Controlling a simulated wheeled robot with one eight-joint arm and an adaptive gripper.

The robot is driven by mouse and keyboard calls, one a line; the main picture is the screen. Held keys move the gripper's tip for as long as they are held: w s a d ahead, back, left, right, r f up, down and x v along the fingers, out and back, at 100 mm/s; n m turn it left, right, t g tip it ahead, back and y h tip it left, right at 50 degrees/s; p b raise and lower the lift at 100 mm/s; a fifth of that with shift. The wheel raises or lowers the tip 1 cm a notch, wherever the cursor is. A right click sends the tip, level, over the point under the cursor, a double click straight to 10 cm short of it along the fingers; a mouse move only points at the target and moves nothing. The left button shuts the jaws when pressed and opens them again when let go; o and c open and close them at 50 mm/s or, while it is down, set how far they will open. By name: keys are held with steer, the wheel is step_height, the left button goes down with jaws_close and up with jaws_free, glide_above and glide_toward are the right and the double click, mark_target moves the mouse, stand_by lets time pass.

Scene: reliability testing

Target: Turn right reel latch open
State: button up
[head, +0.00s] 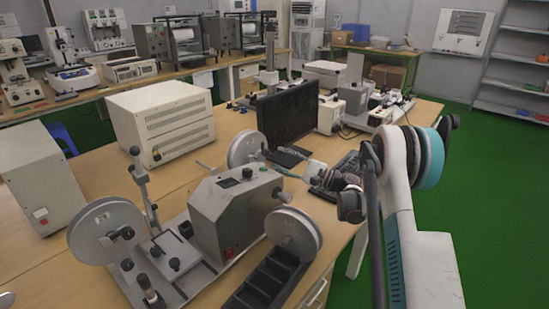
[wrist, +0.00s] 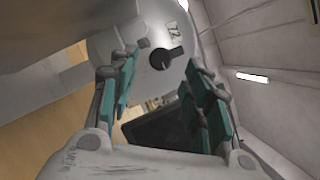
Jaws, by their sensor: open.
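The right reel is a round grey disc behind the grey machine housing in the head view (head: 243,143). It fills the upper middle of the wrist view (wrist: 125,50). Its latch, a small dark knob with a short lever (wrist: 168,57), sits on the disc face and shows between my fingertips in that view. I cannot make out the latch in the head view. My gripper (head: 283,171) points left toward the reel. Its teal fingers (wrist: 161,68) are spread with nothing between them; I cannot tell whether either finger touches the latch.
The grey machine housing (head: 234,212) stands just left of my gripper, with another reel (head: 293,233) in front and one at left (head: 105,231). A black monitor (head: 288,113) stands close behind my gripper. A black tray (head: 263,284) lies at the front.

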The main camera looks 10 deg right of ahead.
steer(key=shift+v, duration=2)
steer(key=s+a+r+n+g+h+p, duration=0.1)
steer(key=s+a+r+n+g+h, duration=0.2)
steer(key=a+r+h, duration=0.5)
steer(key=s+d+r+n+h+p, duration=0.1)
steer(key=s+r+n+h, duration=0.25)
steer(key=s, duration=0.55)
steer(key=s+d+r+n+h, duration=0.1)
steer(key=s+r+n+h, duration=0.2)
steer(key=s+r+n, duration=0.35)
steer(key=s+f+g+h+b, duration=0.1)
steer(key=s+f, duration=0.4)
steer(key=s, duration=0.7)
steer(key=s+f+h+b, duration=0.1)
steer(key=s+f, duration=0.4)
steer(key=s, duration=0.7)
steer(key=shift+a+f+n+g, duration=0.25)
steer(key=shift+a+n+g, duration=0.05)
steer(key=shift+g, duration=0.1)
